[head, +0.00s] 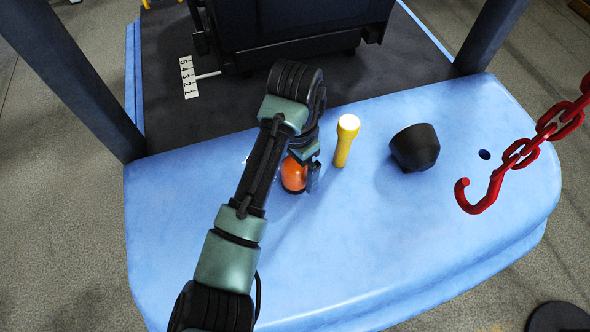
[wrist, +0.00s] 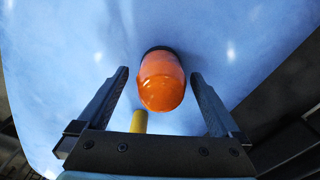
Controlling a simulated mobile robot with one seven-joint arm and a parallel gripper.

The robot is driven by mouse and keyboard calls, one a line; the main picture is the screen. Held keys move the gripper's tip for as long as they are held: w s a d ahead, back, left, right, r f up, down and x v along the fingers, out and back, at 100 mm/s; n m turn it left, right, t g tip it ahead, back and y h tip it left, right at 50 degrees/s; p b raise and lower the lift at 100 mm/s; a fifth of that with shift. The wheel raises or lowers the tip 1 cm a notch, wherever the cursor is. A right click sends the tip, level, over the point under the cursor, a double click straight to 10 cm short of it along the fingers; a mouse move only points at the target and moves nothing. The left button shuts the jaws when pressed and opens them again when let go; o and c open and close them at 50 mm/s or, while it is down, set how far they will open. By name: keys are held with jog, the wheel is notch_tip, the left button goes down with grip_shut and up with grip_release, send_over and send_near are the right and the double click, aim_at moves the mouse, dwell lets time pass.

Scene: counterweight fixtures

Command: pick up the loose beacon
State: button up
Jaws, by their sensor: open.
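The loose beacon (head: 293,176) is an orange dome on a dark base, standing on the blue surface in the head view, partly covered by my arm. In the wrist view the beacon (wrist: 161,82) shows between and beyond the two fingers, with a gap on each side. My gripper (wrist: 162,88) is open and holds nothing. In the head view my gripper (head: 305,170) is right at the beacon; whether it touches is hard to tell there.
A yellow flashlight (head: 346,141) stands just right of the beacon. A black cup-like piece (head: 415,147) lies further right. A red hook on a chain (head: 480,197) hangs at the right. The blue surface (head: 380,240) is clear at the front. Dark posts rise at both sides.

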jog(key=shift+w+f, duration=0.1)
jog(key=shift+f, duration=1.2)
jog(key=shift+r, duration=0.1)
jog(key=c, duration=1.5)
